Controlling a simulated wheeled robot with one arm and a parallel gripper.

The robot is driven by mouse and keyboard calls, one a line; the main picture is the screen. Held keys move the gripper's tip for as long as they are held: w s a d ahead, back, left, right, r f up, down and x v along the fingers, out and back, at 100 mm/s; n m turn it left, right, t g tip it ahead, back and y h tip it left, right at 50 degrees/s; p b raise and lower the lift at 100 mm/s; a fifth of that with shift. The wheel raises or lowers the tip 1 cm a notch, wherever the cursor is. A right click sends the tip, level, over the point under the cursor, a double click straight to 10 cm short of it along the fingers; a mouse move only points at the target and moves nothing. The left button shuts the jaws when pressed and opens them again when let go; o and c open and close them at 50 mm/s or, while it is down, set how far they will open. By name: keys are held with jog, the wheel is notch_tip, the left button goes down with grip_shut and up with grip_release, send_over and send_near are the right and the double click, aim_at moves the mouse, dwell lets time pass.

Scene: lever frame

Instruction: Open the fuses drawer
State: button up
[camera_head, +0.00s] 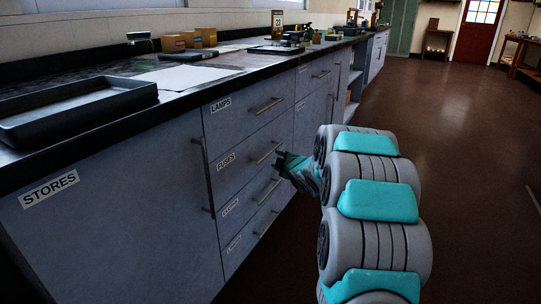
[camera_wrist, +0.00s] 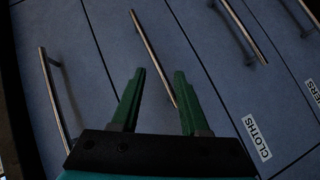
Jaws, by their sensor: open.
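The fuses drawer (camera_head: 236,165) is the second one down in the blue-grey bench front and looks shut. Its straight metal bar handle (camera_head: 268,152) shows in the head view. In the wrist view the fuses handle (camera_wrist: 148,46) runs slantwise, its lower end showing between my fingers. My gripper (camera_head: 280,160) is open, with green fingers, just in front of the drawer's handle. It also shows in the wrist view (camera_wrist: 157,72), with nothing held. I cannot tell whether the fingertips reach around the bar. The fuses label is hidden in the wrist view.
The lamps drawer (camera_head: 232,110) is above, its handle (camera_wrist: 53,95) left in the wrist view. The cloths drawer (camera_head: 232,200) is below, its handle (camera_wrist: 238,30) right of my fingers. A stores cupboard (camera_head: 120,220) stands left. Open floor (camera_head: 460,130) lies right.

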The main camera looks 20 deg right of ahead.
aim_at(271, 151)
jog(key=w+d+f+n+t+y, duration=0.2)
jog(key=d+f+n+t+y, duration=0.1)
jog(key=n+t+y, duration=0.3)
jog(key=shift+n+g, duration=0.5)
jog(key=shift+n, duration=0.2)
jog(key=shift+d+x, duration=0.2)
jog(key=shift+x, duration=3.6)
jog(key=shift+w+f, duration=0.1)
jog(key=shift+f, duration=0.05)
grip_shut()
